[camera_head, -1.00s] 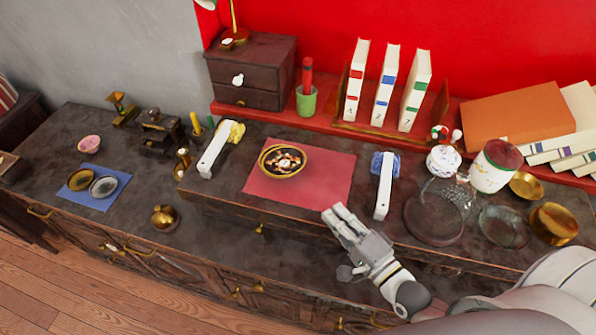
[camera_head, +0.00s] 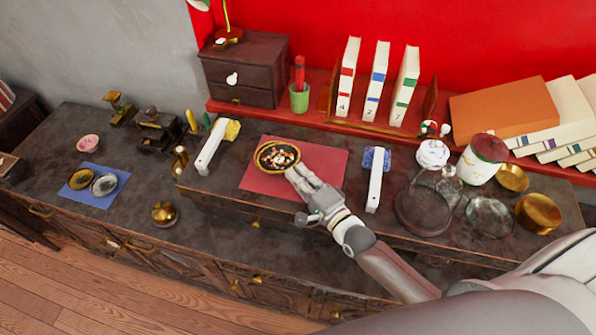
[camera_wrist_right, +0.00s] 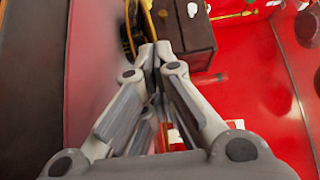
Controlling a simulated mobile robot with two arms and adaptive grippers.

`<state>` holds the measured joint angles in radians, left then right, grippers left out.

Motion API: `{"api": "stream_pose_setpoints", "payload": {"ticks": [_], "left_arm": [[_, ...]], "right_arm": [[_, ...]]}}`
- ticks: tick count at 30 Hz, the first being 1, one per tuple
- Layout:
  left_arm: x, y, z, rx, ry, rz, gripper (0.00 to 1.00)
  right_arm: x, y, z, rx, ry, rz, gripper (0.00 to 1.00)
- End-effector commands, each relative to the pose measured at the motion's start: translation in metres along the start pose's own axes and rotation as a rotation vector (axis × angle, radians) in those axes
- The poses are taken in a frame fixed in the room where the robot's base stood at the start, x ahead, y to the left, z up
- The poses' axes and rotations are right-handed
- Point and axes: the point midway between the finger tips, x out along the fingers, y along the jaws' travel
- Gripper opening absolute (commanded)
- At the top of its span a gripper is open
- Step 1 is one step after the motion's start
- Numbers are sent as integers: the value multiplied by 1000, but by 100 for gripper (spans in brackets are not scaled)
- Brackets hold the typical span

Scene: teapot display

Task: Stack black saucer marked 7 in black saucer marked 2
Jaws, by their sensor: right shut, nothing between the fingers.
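A round black dish with a gold rim (camera_head: 259,164) sits on the red mat (camera_head: 318,158), with pale and brown shapes in its middle. I cannot read a number on it or tell whether it is one saucer or two stacked. My right gripper (camera_head: 292,174) is shut and empty, its tips at the dish's front right edge; touching or apart is unclear. In the right wrist view the shut fingertips (camera_wrist_right: 156,52) are beside a dark, gold-edged piece (camera_wrist_right: 130,36), probably the dish. My left gripper is not in view.
Two small dishes lie on a blue mat (camera_head: 88,199) at left. White holders flank the red mat, the right one (camera_head: 374,190) near my arm. Glass and brass dishes (camera_head: 538,213) crowd the right. Books and a small chest (camera_head: 245,70) stand behind.

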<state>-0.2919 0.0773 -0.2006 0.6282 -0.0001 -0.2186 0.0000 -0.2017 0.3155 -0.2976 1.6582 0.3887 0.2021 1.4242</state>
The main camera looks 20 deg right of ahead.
Motion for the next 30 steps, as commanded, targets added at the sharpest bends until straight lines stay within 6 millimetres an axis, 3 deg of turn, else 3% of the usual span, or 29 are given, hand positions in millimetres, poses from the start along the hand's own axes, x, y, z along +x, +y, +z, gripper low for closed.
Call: {"api": "stream_pose_setpoints", "payload": {"ticks": [14, 22, 30], "left_arm": [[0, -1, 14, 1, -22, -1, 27], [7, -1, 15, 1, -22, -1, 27], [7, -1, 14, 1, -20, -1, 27]], "right_arm": [[5, 0, 0, 0, 0, 0, 0], [30, 1, 0, 1, 1, -2, 0], [32, 0, 0, 0, 0, 0, 0]]}}
